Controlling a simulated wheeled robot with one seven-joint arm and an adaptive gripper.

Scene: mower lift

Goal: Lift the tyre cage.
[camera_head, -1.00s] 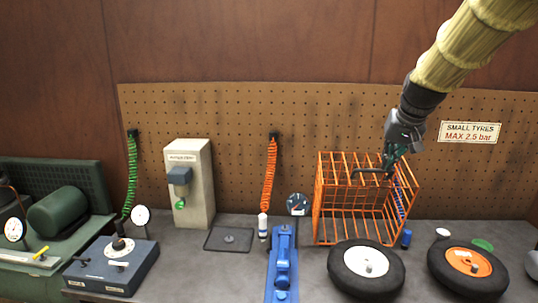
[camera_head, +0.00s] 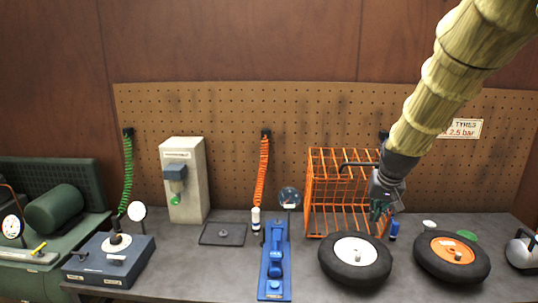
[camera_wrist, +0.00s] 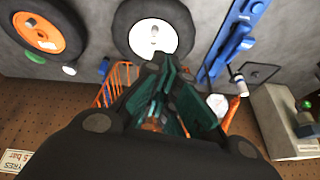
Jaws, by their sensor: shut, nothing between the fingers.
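The tyre cage (camera_head: 308,196) is an orange wire box standing on the grey bench against the pegboard, with a dark handle (camera_head: 357,165) at its top. Parts of its orange bars show behind my gripper in the wrist view (camera_wrist: 118,82). My gripper (camera_head: 376,214) points down at the cage's right front side, below the handle's level. It is shut and empty, its green fingers together in the wrist view (camera_wrist: 166,66). It hides part of the cage's right side, and I cannot tell whether it touches the bars.
A tyre with a white hub (camera_head: 356,262) lies in front of the cage, and one with an orange hub (camera_head: 452,257) lies to the right. A blue tool (camera_head: 275,262) stands left of the cage. A small blue bottle (camera_head: 393,230) is close right of my gripper.

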